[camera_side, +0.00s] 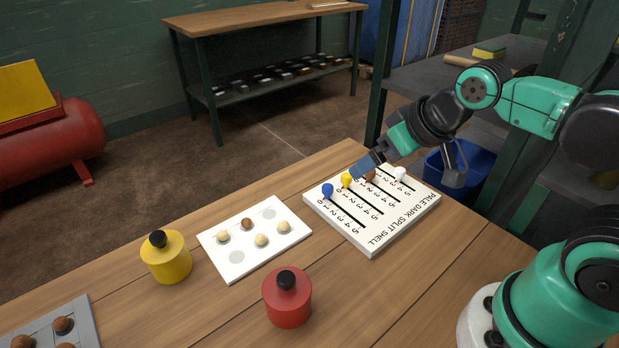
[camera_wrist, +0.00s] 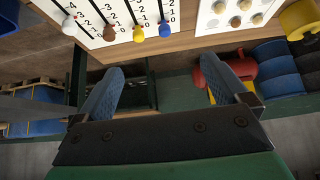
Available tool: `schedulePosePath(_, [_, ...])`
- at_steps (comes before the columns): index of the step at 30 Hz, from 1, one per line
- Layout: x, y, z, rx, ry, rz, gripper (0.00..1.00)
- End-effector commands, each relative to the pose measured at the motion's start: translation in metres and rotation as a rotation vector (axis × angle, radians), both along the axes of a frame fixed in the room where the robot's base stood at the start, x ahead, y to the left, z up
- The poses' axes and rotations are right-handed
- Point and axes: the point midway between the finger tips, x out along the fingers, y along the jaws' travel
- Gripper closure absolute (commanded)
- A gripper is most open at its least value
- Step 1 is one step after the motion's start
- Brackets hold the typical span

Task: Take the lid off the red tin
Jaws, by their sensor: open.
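The red tin (camera_side: 287,306) stands upright on the wooden table at the front middle in the side view. Its lid, with a black knob (camera_side: 286,279), sits on top. I do not make out the red tin in the wrist view. My gripper (camera_side: 361,169) is back and to the right of the tin, low over the far edge of the white slider board (camera_side: 375,238). In the wrist view its two blue fingers (camera_wrist: 161,76) are wide apart with nothing between them.
A yellow tin (camera_side: 166,262) with a black knob stands left of the red one. A white card (camera_side: 236,257) with several small balls lies behind the tins. The slider board has coloured knobs such as a blue one (camera_side: 328,190). A grey tray (camera_side: 84,321) lies front left.

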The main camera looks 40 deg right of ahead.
Motion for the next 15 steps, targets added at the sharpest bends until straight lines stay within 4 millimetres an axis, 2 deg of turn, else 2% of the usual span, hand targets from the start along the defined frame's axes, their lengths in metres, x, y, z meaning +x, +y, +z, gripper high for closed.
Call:
schedulePosePath(7, [0.0, 0.001, 0.0, 0.001, 0.003, 0.002, 0.0])
schedulePosePath(9, [0.002, 0.007, 0.0, 0.008, 0.02, 0.015, 0.0])
schedulePosePath(11, [0.003, 0.017, 0.001, 0.017, 0.054, 0.036, 0.0])
schedulePosePath(15, [0.008, 0.06, -0.001, 0.041, 0.2, 0.113, 0.0])
